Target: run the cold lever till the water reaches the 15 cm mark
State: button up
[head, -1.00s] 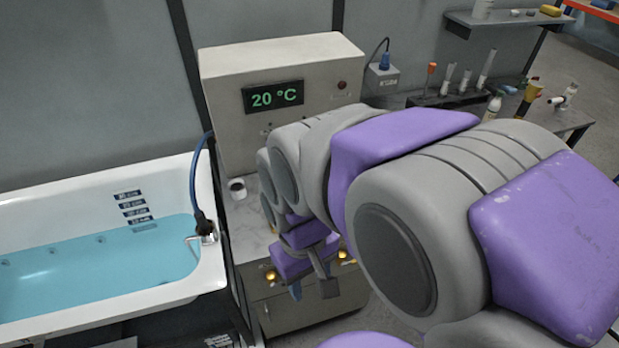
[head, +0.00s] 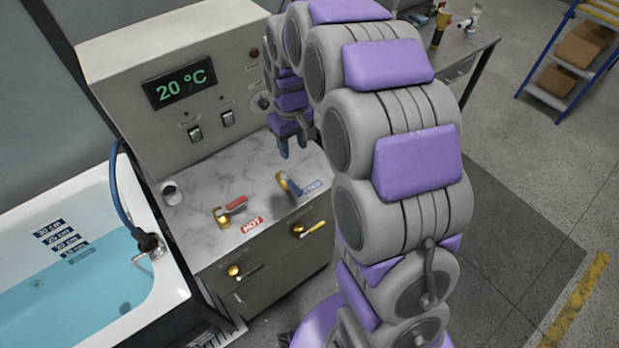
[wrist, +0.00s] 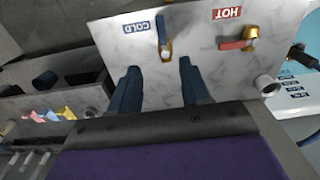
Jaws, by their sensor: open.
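The cold lever (head: 289,185), blue-handled on a brass base, is on the marble counter beside its COLD label (head: 312,187); it also shows in the wrist view (wrist: 162,32). My gripper (head: 293,150) is open and empty above and behind it in the head view. In the wrist view the gripper (wrist: 158,70) has its fingers apart, with the cold lever between and beyond them, not touching. The bathtub (head: 140,230) holds blue water (head: 70,300). Its depth labels (head: 62,242) run down the wall; the surface is at the lowest ones, whose numbers I cannot read surely.
The red hot lever (head: 232,205) is left of the cold one, by the HOT label (head: 252,226). A console (head: 180,60) behind shows 20 °C. A white cup-like fitting (head: 171,192) is on the counter's left. Brass knobs (head: 299,230) are on the cabinet front. A blue hose (head: 122,205) reaches the tub rim.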

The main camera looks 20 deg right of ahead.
aim_at(295, 187)
notch_tip(295, 187, down, 17)
jog(key=shift+a+f+b, duration=0.15)
jog(key=shift+f+b, duration=0.05)
jog(key=shift+b, duration=0.85)
grip_shut()
